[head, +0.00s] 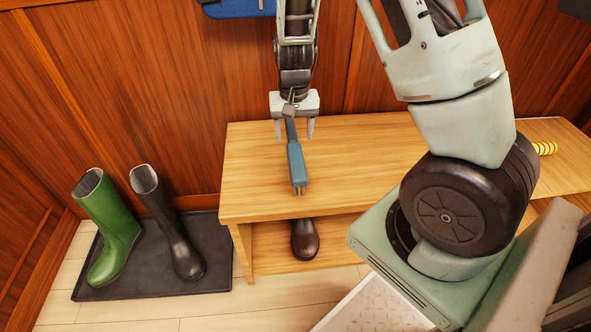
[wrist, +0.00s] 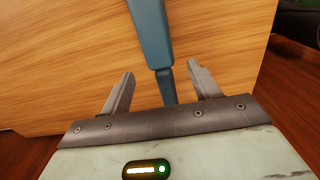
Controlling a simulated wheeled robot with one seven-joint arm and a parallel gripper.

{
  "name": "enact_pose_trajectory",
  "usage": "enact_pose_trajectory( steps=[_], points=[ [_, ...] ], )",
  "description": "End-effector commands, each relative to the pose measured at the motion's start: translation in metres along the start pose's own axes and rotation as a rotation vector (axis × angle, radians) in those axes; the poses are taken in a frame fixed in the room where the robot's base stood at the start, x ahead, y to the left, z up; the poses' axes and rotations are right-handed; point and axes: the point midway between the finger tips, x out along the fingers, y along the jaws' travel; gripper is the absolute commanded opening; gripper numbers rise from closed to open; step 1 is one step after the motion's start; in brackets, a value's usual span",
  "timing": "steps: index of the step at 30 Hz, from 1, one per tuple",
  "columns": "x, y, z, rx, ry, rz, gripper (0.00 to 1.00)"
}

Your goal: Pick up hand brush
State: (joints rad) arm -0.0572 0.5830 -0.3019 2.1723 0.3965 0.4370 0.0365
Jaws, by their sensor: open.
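The hand brush (head: 296,168) has a blue-grey body and lies on the wooden bench, pointing toward the front edge. My gripper (head: 294,136) is open above its far, narrower end, with one finger on each side. In the wrist view the brush (wrist: 151,35) runs down from the top edge, and its thin part passes between the open fingers of my gripper (wrist: 160,85). I cannot tell whether the fingers touch it or how far above the bench they are.
The bench (head: 365,165) stands against a wood-panelled wall. A dark shoe (head: 305,240) sits on its lower shelf. A green boot (head: 110,230) and a black boot (head: 170,225) stand on a dark tray (head: 215,268) at left. A yellow coiled item (head: 545,149) lies at the bench's right.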

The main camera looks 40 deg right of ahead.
Motion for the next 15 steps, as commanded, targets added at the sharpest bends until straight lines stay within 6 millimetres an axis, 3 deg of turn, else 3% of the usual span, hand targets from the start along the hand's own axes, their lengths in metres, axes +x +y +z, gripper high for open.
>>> enact_pose_trajectory(
  steps=[8, 15],
  points=[
    [0.019, 0.000, 0.001, -0.002, -0.002, 0.000, 0.62],
    [0.054, -0.001, 0.001, -0.002, -0.003, 0.001, 0.62]
  ],
)
